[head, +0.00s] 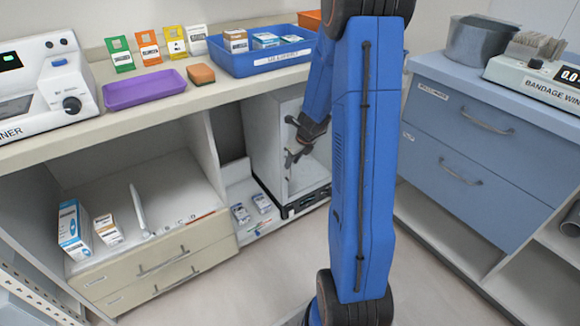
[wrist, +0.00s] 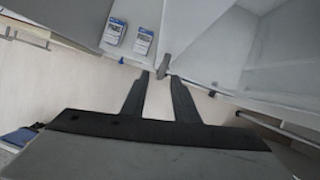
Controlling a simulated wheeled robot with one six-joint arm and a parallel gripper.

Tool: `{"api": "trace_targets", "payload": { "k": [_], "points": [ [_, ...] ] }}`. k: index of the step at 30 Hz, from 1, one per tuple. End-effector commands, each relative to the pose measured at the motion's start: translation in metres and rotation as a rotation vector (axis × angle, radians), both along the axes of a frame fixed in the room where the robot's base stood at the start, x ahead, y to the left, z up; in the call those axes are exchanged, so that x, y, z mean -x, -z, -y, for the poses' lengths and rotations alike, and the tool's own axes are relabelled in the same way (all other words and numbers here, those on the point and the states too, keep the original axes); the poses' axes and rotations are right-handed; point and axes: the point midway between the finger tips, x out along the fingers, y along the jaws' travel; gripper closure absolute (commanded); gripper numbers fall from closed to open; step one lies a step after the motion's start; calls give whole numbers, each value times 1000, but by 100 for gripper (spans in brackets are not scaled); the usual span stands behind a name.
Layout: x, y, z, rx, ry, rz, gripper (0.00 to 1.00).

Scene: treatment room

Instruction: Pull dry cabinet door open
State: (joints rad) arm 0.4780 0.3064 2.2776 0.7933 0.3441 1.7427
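The dry cabinet (head: 265,135) is a pale grey box on the shelf under the counter, partly hidden by my blue arm. Its door handle is a small grey bar, seen in the wrist view (wrist: 164,66). My gripper (head: 291,158) is at the front of the cabinet, by the handle. In the wrist view my gripper's two dark fingers (wrist: 161,76) are apart. The handle shows at the gap between the fingertips, closer to the right finger. I cannot tell whether it is touched. The door looks closed or nearly so, but its edge is not clear.
Small boxes (head: 262,203) lie on the low shelf left of the cabinet and show in the wrist view (wrist: 143,40). The counter above holds a blue bin (head: 220,62) and a purple tray (head: 145,90). A blue drawer unit (head: 470,135) stands right. Floor between is clear.

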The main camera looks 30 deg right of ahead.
Motion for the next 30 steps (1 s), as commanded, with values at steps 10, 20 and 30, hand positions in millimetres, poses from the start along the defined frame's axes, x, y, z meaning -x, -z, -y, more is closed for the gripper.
{"api": "trace_targets", "payload": {
  "k": [10,20,30],
  "points": [
    [-13,31,-3,-1,0,-1,73],
    [-14,35,-3,0,0,-1,73],
    [-14,35,-3,0,0,-1,100]
  ]
}}
